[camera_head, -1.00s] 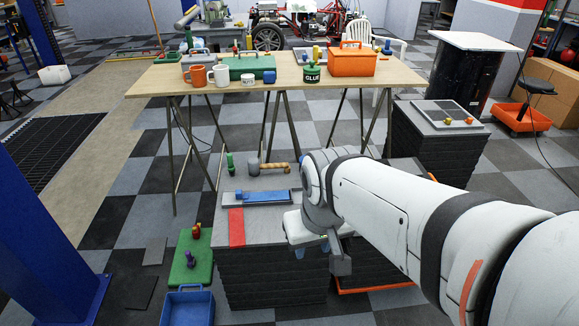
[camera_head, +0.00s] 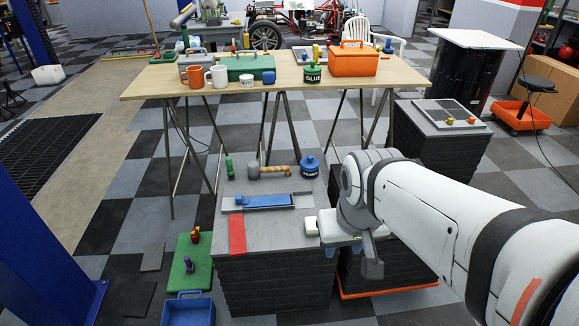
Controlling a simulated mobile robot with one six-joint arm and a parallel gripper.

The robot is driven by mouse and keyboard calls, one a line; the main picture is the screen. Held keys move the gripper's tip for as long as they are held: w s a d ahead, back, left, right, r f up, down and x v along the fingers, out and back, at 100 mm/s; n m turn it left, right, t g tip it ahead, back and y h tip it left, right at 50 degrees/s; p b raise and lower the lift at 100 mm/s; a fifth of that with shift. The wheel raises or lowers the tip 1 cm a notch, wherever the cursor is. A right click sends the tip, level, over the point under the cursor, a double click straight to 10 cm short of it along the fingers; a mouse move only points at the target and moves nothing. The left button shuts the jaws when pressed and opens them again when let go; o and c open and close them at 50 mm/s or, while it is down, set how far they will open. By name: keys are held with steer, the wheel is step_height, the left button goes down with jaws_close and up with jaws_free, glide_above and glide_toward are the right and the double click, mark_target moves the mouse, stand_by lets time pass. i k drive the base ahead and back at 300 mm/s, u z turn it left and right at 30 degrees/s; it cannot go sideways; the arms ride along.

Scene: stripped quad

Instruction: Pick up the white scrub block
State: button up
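A small whitish block (camera_head: 311,226), likely the white scrub block, lies on the dark stacked platform (camera_head: 270,236) near its right edge, just left of my gripper. My gripper (camera_head: 343,250) points down at the right of the platform, with the wrist partly in front of it. Two pale blue fingertips show below the white hand and look apart, with nothing seen between them. The hand hides part of the platform's right edge and the space behind it.
The platform also holds a blue block on a grey tray (camera_head: 228,204), a red strip (camera_head: 237,232), a mallet (camera_head: 268,171) and a blue pot (camera_head: 310,167). A trestle table (camera_head: 145,82) stands behind.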

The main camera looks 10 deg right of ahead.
mark_target(311, 230)
steer(key=i, duration=0.9)
